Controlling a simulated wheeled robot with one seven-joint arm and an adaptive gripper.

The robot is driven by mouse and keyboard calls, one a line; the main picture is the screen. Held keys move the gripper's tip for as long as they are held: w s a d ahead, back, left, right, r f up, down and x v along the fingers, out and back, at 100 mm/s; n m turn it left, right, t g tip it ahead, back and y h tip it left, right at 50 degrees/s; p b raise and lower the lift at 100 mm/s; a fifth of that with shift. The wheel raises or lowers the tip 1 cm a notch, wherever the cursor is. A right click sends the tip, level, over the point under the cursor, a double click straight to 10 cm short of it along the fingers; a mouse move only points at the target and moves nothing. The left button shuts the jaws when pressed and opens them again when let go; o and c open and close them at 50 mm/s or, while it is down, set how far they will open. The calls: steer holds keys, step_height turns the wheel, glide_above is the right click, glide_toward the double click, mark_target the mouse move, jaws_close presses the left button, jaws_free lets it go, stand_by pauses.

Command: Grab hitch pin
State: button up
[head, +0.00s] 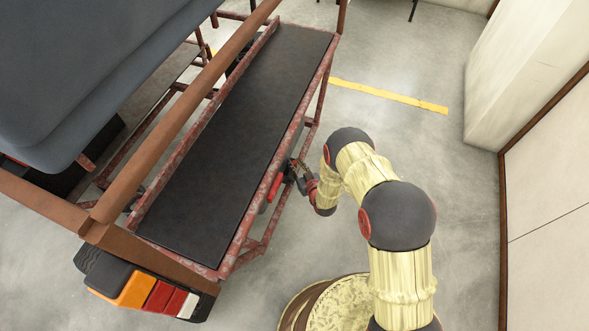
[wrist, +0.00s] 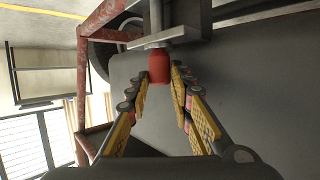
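The hitch pin shows in the wrist view as a red, rounded handle (wrist: 158,68) under a grey metal bracket. In the head view my gripper (head: 296,172) is at the right side of the kart chassis, beside a red part (head: 275,187) on the frame. The pin's shaft is hidden there.
The chassis has a rusty red tube frame (head: 240,240) around a dark flat panel (head: 235,130). A brown bar (head: 185,125) and a grey seat-like body (head: 90,70) are at left. A tail light (head: 160,297) is at lower left. Grey floor is clear right of the frame.

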jaws_close()
stand_by(0.7)
